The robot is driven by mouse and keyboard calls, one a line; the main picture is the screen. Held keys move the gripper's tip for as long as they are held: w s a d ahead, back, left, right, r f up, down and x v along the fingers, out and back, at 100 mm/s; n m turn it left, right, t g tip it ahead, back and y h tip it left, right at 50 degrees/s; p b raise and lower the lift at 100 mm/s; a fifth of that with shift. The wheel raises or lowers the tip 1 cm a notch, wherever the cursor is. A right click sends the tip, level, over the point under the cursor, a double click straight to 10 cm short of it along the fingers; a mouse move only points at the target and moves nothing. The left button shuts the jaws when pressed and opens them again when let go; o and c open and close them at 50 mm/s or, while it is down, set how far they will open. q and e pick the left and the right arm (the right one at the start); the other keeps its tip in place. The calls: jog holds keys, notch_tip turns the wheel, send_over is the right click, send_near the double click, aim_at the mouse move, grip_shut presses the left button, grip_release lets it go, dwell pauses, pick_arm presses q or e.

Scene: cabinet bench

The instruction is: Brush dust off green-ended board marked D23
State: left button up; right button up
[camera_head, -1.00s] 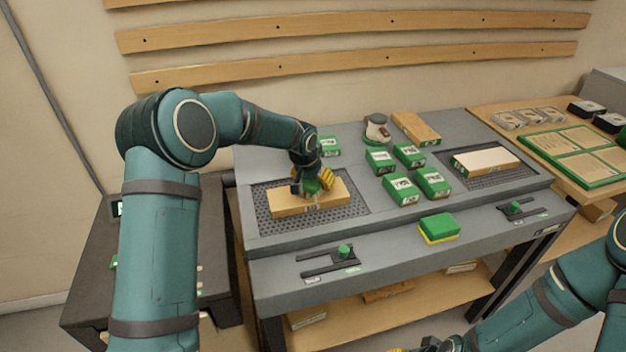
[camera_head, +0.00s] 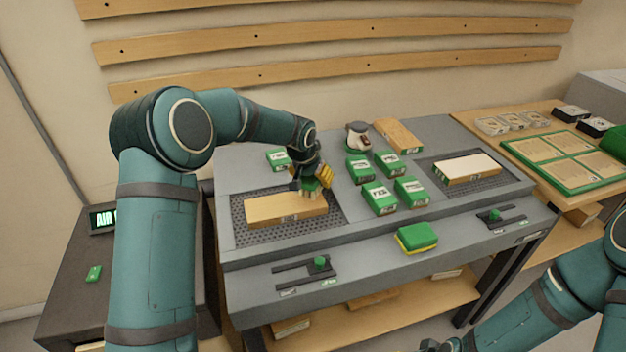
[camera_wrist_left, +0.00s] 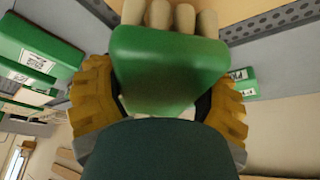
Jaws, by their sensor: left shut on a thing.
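A light wooden board (camera_head: 275,208) lies on the left perforated mat (camera_head: 250,234); a small mark on its front face is too small to read, and I see no green end on it. My left gripper (camera_head: 318,179) is shut on a green-backed brush (camera_head: 309,184) with pale bristle tufts. The bristles are at the board's right end; I cannot tell whether they touch it. In the left wrist view, the brush's green block (camera_wrist_left: 168,70) sits between the yellow fingers, with tan tufts beyond. My right gripper (camera_head: 432,345) barely shows at the bottom edge.
A pale-topped board (camera_head: 467,168) lies on the right mat. Several labelled green boxes (camera_head: 379,197) stand between the mats. A green-and-yellow sponge (camera_head: 417,237) and a sliding fixture with a green knob (camera_head: 320,263) are in front. A jar (camera_head: 357,138) and plank (camera_head: 398,135) are behind.

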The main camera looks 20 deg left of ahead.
pick_arm(q)
jog(key=shift+w+d+r+p, duration=0.15)
jog(key=shift+r+p, duration=0.3)
jog(key=shift+r, duration=0.45)
jog(key=shift+r+p, duration=0.85)
jog(key=shift+r, duration=0.6)
